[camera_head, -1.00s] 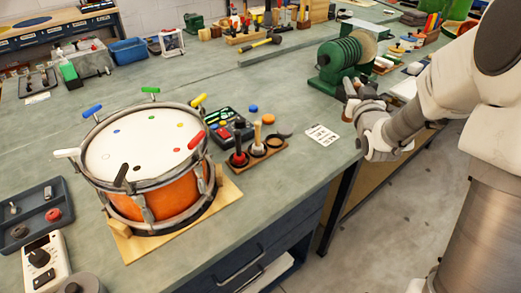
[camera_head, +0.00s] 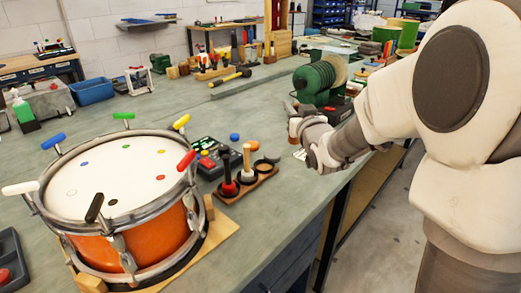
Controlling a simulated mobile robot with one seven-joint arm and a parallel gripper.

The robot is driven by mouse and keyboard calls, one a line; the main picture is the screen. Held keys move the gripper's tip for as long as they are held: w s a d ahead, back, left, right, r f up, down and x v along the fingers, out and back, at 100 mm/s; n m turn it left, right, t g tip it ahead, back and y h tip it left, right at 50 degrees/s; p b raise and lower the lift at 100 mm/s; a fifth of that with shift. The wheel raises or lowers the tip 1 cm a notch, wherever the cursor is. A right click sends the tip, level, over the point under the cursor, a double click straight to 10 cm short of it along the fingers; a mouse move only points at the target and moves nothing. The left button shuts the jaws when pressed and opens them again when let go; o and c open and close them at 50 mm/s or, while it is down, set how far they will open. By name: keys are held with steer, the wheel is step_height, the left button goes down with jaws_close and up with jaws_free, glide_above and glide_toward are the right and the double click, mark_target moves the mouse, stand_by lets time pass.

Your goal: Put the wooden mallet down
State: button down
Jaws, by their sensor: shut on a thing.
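My gripper (camera_head: 301,118) is above the bench near its front right edge, right of the wooden rack (camera_head: 251,183). It is shut on a small brown wooden piece (camera_head: 293,128), seemingly part of the wooden mallet. The arm and fingers hide most of it, so its full shape and tilt cannot be told. The rack has round dark holders. A red-handled tool (camera_head: 228,178) and a pale wooden-handled tool (camera_head: 246,160) stand upright in it. The right holder (camera_head: 264,167) looks empty.
An orange drum (camera_head: 165,240) with coloured tuning handles stands left of the rack. A green ribbed machine (camera_head: 318,78) stands behind my gripper. The middle of the bench (camera_head: 190,105) is largely clear.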

steer(key=shift+w+a+f+b, duration=0.15)
steer(key=shift+a+f+b, duration=0.35)
steer(key=shift+a+f, duration=0.9)
steer(key=shift+w+a+f+b, duration=0.2)
steer(key=shift+a+f+b, duration=0.25)
steer(key=shift+a+f, duration=0.9)
steer(key=shift+w+a+f+b, duration=0.15)
steer(key=shift+a+f+b, duration=0.35)
steer(key=shift+a+f, duration=0.9)
steer(key=shift+d+f, duration=0.25)
steer(key=shift+f, duration=0.15)
steer(key=c, duration=0.8)
jaws_free()
steer(key=shift+c, duration=0.2)
